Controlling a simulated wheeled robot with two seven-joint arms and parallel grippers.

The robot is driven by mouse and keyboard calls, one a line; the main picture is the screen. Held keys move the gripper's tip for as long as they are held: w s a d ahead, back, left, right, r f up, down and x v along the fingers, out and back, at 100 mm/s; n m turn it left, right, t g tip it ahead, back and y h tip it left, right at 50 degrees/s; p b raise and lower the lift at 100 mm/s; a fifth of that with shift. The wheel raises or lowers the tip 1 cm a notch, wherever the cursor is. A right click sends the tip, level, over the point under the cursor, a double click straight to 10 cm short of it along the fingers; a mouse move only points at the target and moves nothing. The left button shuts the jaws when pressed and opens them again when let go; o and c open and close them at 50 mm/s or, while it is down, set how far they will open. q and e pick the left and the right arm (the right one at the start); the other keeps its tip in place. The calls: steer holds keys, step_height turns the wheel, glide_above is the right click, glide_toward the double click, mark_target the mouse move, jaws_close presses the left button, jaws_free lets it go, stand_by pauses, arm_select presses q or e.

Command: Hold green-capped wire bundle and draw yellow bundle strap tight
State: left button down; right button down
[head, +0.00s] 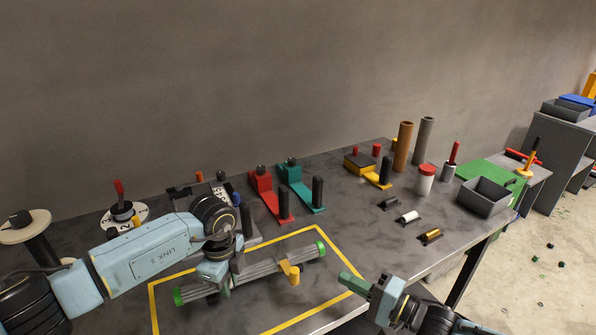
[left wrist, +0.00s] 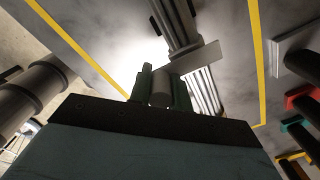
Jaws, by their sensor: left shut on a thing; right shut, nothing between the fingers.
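The grey wire bundle (head: 262,268) lies inside a yellow taped outline on the table, with a green cap (head: 320,248) at its far right end and another green cap (head: 178,296) at its near left end. The yellow strap (head: 290,271) is around the bundle, right of its middle, with a tab hanging at the front. My left gripper (head: 223,284) is shut on the bundle, left of the strap; its green fingers also show in the left wrist view (left wrist: 162,90). My right gripper (head: 354,284) is shut and empty, to the right of the strap and apart from it.
Red (head: 267,193) and teal (head: 301,186) clamp-like tools stand behind the bundle. Small cylinders (head: 408,217), upright tubes (head: 403,147) and a grey bin (head: 485,197) are at the right. A spool (head: 25,225) stands at the far left. The table between the strap and my right gripper is clear.

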arm_select(q)
steer(key=c, duration=1.2)
jaws_free()
steer(key=shift+r, duration=0.1)
